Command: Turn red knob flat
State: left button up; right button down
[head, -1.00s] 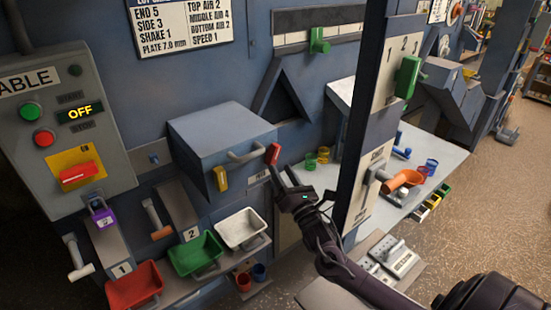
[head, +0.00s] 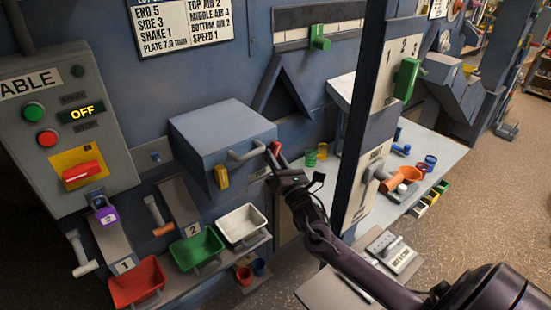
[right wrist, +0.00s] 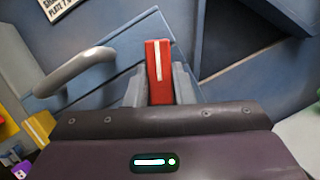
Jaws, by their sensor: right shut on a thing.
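The red knob (head: 276,148) sits at the right end of the front of the blue-grey box (head: 222,130). My right gripper (head: 273,158) has reached it from below right and partly covers it in the head view. In the right wrist view the red knob (right wrist: 159,65) stands between the two grey fingers of my right gripper (right wrist: 160,86), which are shut on it. Its white stripe runs nearly upright in that picture. My left gripper is in neither view.
A grey bar handle (head: 245,153) is just left of the knob, and a yellow knob (head: 221,177) is lower left. A dark post (head: 368,120) stands close to my right arm. A white bin (head: 242,225) and a green bin (head: 197,248) are below.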

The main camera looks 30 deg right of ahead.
jog(key=shift+m, duration=0.3)
jog(key=shift+a+r+m+g+h+p, duration=0.15)
jog(key=shift+m+g+h+p, duration=0.55)
jog(key=shift+m+p, duration=1.25)
jog(key=shift+r+m+g+h+p, duration=0.1)
jog(key=shift+m+g+h+p, duration=0.6)
jog(key=shift+m, duration=2.2)
jog(key=shift+a+r+m+g+h+p, duration=0.15)
jog(key=shift+m+g+h+p, duration=0.25)
jog(key=shift+m+g+p, duration=1.15)
jog(key=shift+m+t, duration=0.55)
jog(key=shift+m, duration=0.45)
jog(key=c, duration=1.2)
grip_release()
jog(key=shift+d, duration=0.1)
jog(key=shift+c, duration=0.2)
